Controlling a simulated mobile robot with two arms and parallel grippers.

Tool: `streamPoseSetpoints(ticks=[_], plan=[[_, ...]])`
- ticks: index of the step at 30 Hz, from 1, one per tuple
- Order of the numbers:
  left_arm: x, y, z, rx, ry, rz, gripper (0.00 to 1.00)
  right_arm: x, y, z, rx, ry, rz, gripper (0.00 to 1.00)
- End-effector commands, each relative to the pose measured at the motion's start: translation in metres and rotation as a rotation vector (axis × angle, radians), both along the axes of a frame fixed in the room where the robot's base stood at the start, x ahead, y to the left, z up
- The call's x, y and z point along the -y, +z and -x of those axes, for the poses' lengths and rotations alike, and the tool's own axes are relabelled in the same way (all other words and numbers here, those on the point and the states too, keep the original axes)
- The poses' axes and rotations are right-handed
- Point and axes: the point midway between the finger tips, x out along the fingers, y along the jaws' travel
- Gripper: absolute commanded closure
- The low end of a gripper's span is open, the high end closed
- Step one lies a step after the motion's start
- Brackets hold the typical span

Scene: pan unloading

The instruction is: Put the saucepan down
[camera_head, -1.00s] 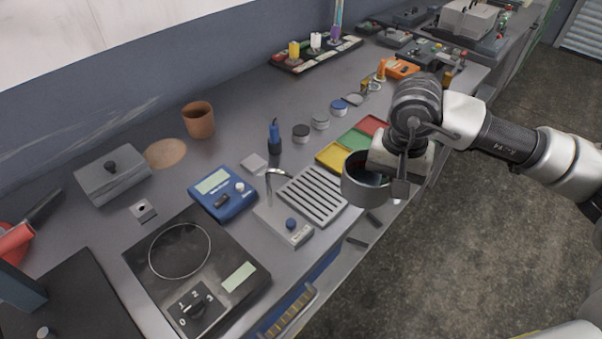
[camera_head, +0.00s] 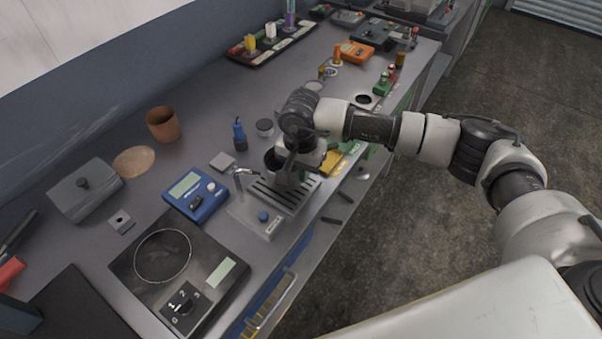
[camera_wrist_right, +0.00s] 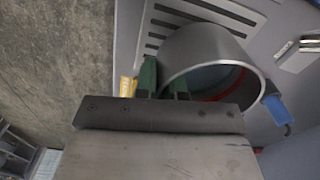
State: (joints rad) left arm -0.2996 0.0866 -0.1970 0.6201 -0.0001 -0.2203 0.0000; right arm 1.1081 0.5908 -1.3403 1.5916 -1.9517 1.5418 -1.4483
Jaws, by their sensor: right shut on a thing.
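The grey saucepan (camera_head: 272,162) is over the back part of the slotted metal drip tray (camera_head: 258,200). In the right wrist view the saucepan (camera_wrist_right: 215,45) shows its round grey wall, with a red edge visible through its opening. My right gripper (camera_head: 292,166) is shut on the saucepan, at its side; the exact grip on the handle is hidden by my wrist. The slots of the drip tray (camera_wrist_right: 180,15) show behind the pan in the wrist view. I cannot tell whether the pan's base touches the tray. My left gripper is not in view.
A small tap (camera_head: 238,174) stands beside the drip tray. A blue meter (camera_head: 195,194) and a black hot plate (camera_head: 140,262) lie to the left. A blue-handled tool (camera_head: 239,133) stands behind. The bench's front edge is close.

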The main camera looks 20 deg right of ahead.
Motion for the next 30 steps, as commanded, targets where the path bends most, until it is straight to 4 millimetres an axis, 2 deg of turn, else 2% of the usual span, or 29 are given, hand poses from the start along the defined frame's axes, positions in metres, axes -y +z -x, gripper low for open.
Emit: streamPoseSetpoints(ticks=[3, 6, 16, 17, 21, 30], plan=[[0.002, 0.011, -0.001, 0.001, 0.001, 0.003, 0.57, -0.001, -0.015, 0.0, -0.002, 0.0, -0.002, 1.0], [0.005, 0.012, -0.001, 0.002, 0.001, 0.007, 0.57, -0.001, -0.023, 0.0, -0.001, 0.0, -0.002, 1.0], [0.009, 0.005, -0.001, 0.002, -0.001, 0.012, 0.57, 0.0, -0.028, 0.0, 0.001, 0.001, -0.001, 1.0], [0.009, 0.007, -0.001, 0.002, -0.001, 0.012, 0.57, 0.0, -0.027, 0.0, 0.0, 0.001, -0.001, 0.86], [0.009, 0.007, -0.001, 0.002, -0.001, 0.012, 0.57, 0.0, -0.026, 0.0, 0.0, 0.001, -0.001, 0.65], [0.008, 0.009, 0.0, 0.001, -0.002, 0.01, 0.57, 0.0, -0.024, 0.0, 0.0, 0.001, -0.001, 0.65]])
